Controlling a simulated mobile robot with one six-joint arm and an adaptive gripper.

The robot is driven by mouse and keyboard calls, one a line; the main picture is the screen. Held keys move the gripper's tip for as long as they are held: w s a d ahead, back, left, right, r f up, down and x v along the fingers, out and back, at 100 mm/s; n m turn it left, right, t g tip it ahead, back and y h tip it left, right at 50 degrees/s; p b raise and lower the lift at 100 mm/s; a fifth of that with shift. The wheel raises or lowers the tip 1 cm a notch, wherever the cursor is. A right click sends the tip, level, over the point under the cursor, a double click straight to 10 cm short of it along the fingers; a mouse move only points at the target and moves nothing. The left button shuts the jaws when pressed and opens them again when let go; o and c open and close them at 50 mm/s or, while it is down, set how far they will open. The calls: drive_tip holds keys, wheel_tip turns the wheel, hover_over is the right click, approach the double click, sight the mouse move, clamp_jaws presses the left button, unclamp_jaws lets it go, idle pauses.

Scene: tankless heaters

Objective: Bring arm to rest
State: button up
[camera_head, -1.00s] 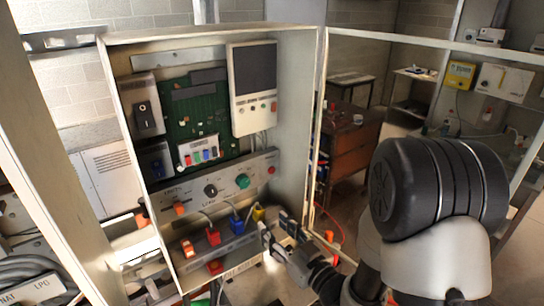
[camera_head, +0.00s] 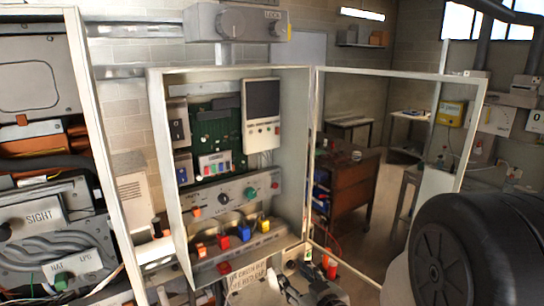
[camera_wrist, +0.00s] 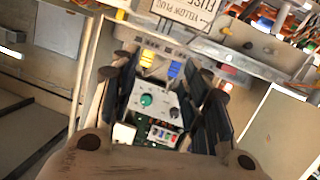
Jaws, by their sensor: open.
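My arm (camera_head: 455,250) fills the lower right of the head view. My gripper shows at the bottom of that view (camera_head: 290,283), low in front of the open control cabinet (camera_head: 310,160). In the wrist view my gripper (camera_wrist: 165,75) is open, with dark fingers on both sides and nothing held between them. Between the fingers I see the cabinet's panel upside down, with the yellow plug (camera_wrist: 148,54), the blue plug (camera_wrist: 174,69) and the green knob (camera_wrist: 146,100). I cannot tell the exact distance between the fingertips and the cabinet.
The cabinet's door frame (camera_head: 398,72) stands open to the right. A heater with hoses (camera_head: 40,215) is at the left. A wooden drawer unit (camera_head: 350,190) stands behind, with a yellow box (camera_head: 450,112) farther right. Floor shows between the drawer unit and right-hand bench.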

drive_tip(key=s+d+f+m+g+h+b, duration=0.1)
drive_tip(key=s+d+m+g+h+b, duration=0.3)
drive_tip(key=s, duration=0.4)
drive_tip(key=s+d+f+m+g+h+b, duration=0.1)
drive_tip(key=s+d+f+h+b, duration=0.2)
drive_tip(key=s+d, duration=0.35)
drive_tip(key=s+a+f+m+g+b, duration=0.1)
drive_tip(key=s+a+g+b, duration=0.1)
drive_tip(key=s, duration=1.2)
drive_tip(key=shift+s+g+y+b, duration=0.3)
drive_tip(key=shift+s+g+b, duration=0.1)
drive_tip(key=shift+g+b, duration=0.6)
